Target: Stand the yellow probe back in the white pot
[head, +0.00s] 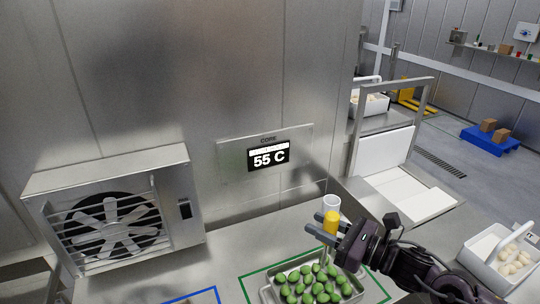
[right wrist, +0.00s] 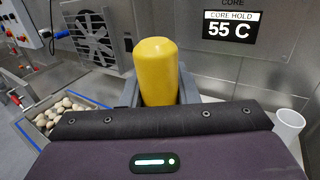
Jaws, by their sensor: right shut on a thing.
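The yellow probe (head: 331,222) is upright between the fingers of my right gripper (head: 332,229), which is shut on it. In the right wrist view the probe's thick rounded yellow end (right wrist: 156,70) shows between the fingers; its lower part is hidden. The white pot (head: 331,203) stands on the steel counter just behind the probe in the head view, partly covered by it. In the right wrist view the pot (right wrist: 289,122) is at the right, apart from the probe, with its open rim showing. My left gripper is not in view.
A tray of green filled pasta (head: 268,294) lies inside a green outline below the gripper. A wall display (head: 268,157) reads 55 C. A fan unit (head: 112,215) stands at left. A white basket of pale pasta (head: 482,246) is at right.

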